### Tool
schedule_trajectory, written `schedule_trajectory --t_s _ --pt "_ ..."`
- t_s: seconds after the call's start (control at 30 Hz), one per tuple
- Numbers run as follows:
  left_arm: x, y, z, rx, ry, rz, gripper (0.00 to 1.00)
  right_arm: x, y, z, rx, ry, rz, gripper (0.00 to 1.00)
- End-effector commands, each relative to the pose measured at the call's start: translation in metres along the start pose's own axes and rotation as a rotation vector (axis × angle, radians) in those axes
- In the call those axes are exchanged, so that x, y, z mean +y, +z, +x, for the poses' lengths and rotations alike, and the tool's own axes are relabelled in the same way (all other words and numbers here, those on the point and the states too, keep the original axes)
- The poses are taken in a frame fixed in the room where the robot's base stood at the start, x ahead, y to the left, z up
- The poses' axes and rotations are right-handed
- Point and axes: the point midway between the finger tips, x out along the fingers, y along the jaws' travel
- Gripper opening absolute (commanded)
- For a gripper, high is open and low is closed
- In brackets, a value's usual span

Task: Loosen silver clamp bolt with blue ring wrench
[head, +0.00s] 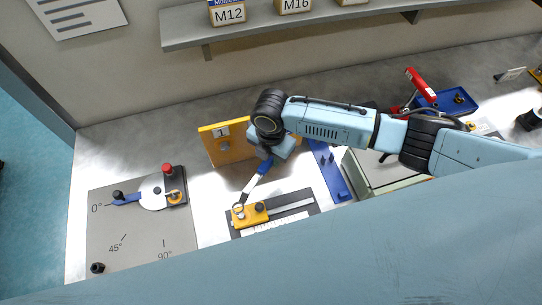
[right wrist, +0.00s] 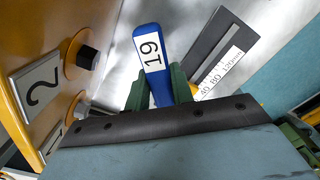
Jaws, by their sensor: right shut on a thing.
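My right gripper (head: 266,158) is shut on the blue ring wrench (head: 257,178). A black knob stands on the clamp's right part. My left gripper is not in view.
The clamp sits on a dark slotted rail (head: 292,205) with a scale. A yellow upright panel (head: 222,146) stands behind, with a number plate (right wrist: 38,93) and black bolt. A dial plate (head: 128,220) with a blue lever lies left. A blue rail (head: 331,172) lies right.

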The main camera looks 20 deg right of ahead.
Motion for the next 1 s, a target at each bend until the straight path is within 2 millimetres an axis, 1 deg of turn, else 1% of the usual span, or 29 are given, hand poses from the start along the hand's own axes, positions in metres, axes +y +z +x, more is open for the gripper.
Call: schedule_trajectory --t_s 0.03,0.37,0.47,0.73,1.0 --pt "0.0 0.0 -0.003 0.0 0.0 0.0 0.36 0.0 0.0 -0.004 0.0 0.001 0.0 0.0" --pt "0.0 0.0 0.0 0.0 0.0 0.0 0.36 0.0 0.0 0.0 0.0 0.0 0.0 0.0" --pt "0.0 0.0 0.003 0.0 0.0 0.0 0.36 0.0 0.0 0.006 -0.001 -0.001 0.0 0.0" --pt "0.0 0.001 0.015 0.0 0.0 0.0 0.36 -0.001 0.0 0.029 -0.004 -0.001 0.0 0.0" --pt "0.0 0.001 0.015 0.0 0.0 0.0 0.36 0.0 0.0 0.03 -0.004 0.0 0.0 0.0"
